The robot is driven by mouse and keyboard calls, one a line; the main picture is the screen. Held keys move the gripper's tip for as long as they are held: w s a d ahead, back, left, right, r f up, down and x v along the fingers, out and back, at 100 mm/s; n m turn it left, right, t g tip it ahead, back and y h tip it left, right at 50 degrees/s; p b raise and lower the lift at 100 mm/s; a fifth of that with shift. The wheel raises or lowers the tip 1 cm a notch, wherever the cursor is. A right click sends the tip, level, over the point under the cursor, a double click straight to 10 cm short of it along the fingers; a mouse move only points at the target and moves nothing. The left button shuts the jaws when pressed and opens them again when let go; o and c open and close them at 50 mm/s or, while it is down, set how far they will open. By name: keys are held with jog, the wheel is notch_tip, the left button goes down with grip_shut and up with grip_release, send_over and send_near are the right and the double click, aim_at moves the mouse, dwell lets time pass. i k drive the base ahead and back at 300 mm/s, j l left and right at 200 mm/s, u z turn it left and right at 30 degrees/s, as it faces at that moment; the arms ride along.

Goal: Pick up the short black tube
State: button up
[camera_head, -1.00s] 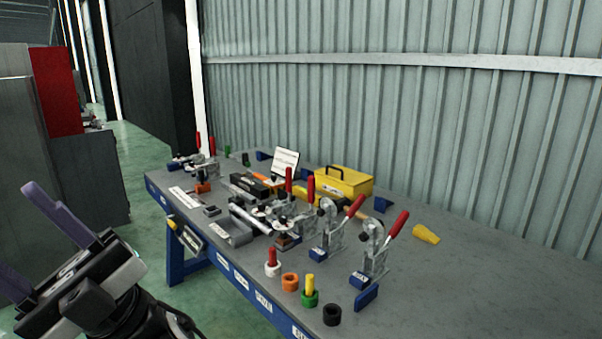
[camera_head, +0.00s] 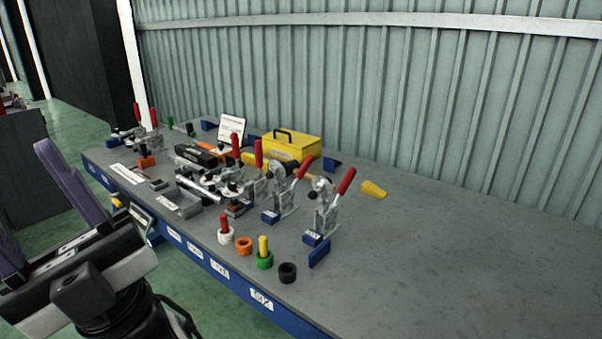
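The short black tube (camera_head: 288,273) stands upright on the grey workbench (camera_head: 420,270), close to its front edge, with its dark open top showing. It is the rightmost in a row of short coloured tubes. My gripper (camera_head: 24,205) is at the lower left, off the front of the bench and well apart from the tube. Its two purple fingers are spread with a gap between them, and I see nothing held there. One finger is partly cut off by the left picture edge.
Beside the black tube are a green tube with a yellow peg (camera_head: 264,254), an orange tube (camera_head: 244,246) and a white tube with a red peg (camera_head: 225,232). Toggle clamps with red handles (camera_head: 327,205) stand behind. A yellow toolbox (camera_head: 292,147) is farther back. The bench's right side is clear.

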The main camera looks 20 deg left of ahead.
aim_at(204, 159)
jog(key=u, duration=1.25)
jog(key=i+j+z, duration=0.1)
jog(key=z, duration=0.2)
jog(key=j+z, duration=0.1)
jog(key=z, duration=0.2)
jog(key=i+j+z, duration=0.15)
jog(key=j, duration=0.15)
jog(key=i+j+z, duration=0.1)
jog(key=j, duration=0.25)
jog(key=i+j+z, duration=0.15)
jog(key=j, duration=0.2)
jog(key=i+j, duration=0.15)
jog(key=j, duration=0.3)
jog(key=i+j, duration=0.15)
jog(key=j, duration=0.25)
jog(key=i+j+z, duration=0.1)
jog(key=j, duration=0.35)
jog(key=i+j, duration=0.15)
jog(key=j, duration=0.25)
jog(key=i+j+z, duration=0.1)
jog(key=j, duration=0.35)
jog(key=i+j, duration=0.15)
jog(key=j, duration=0.3)
jog(key=i+j, duration=0.1)
jog(key=j, duration=0.35)
